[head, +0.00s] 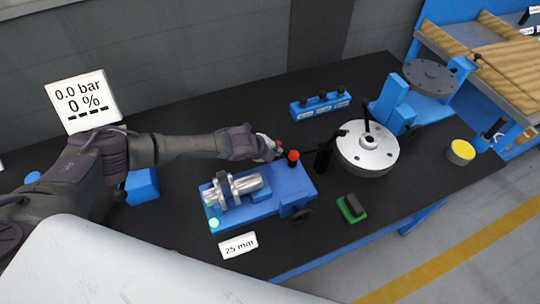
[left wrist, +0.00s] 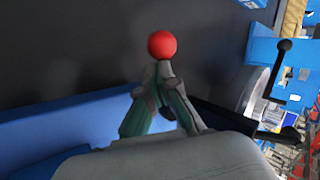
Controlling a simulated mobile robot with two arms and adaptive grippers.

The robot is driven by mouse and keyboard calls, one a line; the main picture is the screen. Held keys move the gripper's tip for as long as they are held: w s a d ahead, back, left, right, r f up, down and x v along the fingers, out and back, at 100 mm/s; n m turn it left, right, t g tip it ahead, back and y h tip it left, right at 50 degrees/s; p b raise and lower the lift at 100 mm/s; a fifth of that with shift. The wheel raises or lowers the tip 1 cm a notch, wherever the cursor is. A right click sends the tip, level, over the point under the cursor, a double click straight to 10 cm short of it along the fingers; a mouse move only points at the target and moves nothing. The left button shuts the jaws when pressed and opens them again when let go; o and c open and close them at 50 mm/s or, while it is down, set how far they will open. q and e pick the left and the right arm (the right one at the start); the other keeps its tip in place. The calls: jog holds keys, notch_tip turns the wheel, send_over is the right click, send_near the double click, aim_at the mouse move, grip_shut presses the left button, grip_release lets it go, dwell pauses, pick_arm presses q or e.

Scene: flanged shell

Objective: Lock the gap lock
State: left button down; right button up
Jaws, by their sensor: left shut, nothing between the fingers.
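A blue fixture (head: 262,207) stands on the black table and bears a silver flanged shell (head: 240,187) with a dark ring around it. A red ball knob (head: 293,155) is at the far right end of the fixture; I take it to belong to the gap lock. It also shows in the left wrist view (left wrist: 162,44), just beyond the fingertips. My left gripper (head: 278,150) is just left of the knob, shut and empty. I cannot tell whether its fingertips touch the knob. The knob's stem is hidden in the left wrist view. My right gripper is not in view.
A label reading 25 mm (head: 238,246) stands in front of the fixture. A round silver flange (head: 368,150) with black handles is to the right. A green-and-black block (head: 351,208) lies at the front. A blue rack (head: 320,106) stands behind. A display (head: 82,101) reads 0.0 bar, 0 %.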

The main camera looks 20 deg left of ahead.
pick_arm(q)
jog(key=shift+w+a+f, duration=0.1)
jog(key=shift+w+a, duration=0.15)
jog(key=shift+w, duration=0.2)
jog(key=shift+w+d+f+b, duration=0.15)
jog(key=shift+w+d+b, duration=0.5)
jog(key=shift+w+b, duration=0.3)
jog(key=shift+w+d+b, duration=0.3)
jog(key=shift+b, duration=0.05)
jog(key=shift+w+d+b, duration=0.5)
jog(key=shift+d+b, duration=0.05)
jog(key=shift+d, duration=0.3)
jog(key=shift+d+r, duration=0.1)
jog(key=shift+r, duration=0.1)
jog(key=shift+r, duration=0.1)
jog(key=v, duration=1.2)
